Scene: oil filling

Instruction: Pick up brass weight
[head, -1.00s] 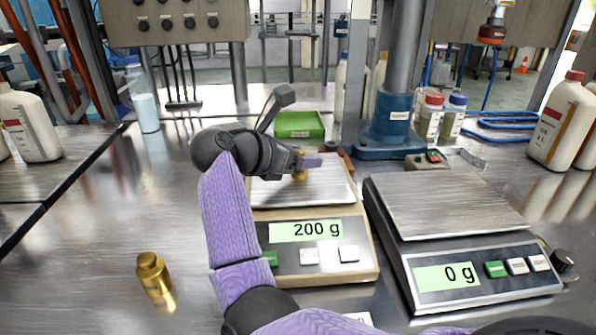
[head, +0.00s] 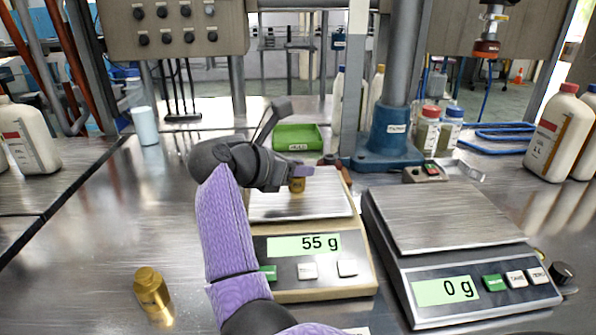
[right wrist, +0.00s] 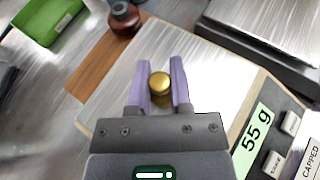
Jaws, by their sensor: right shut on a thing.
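A brass weight (head: 297,184) is at the left scale, between the fingers of my right gripper (head: 300,172). The right wrist view shows the knob of the brass weight (right wrist: 160,84) between the two purple fingers of the right gripper (right wrist: 160,80), which is shut on it. The left scale (head: 330,268) reads 55 g. Whether the weight's base touches the pan cannot be told. A second brass weight (head: 151,291) stands on the bench at the front left. My left gripper is not in view.
The right scale (head: 450,215) has an empty pan and reads 0 g. A green tray (head: 297,137) lies behind the left scale. A blue-based stand (head: 390,145) and white bottles (head: 551,130) stand behind. Bench left of the arm is mostly clear.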

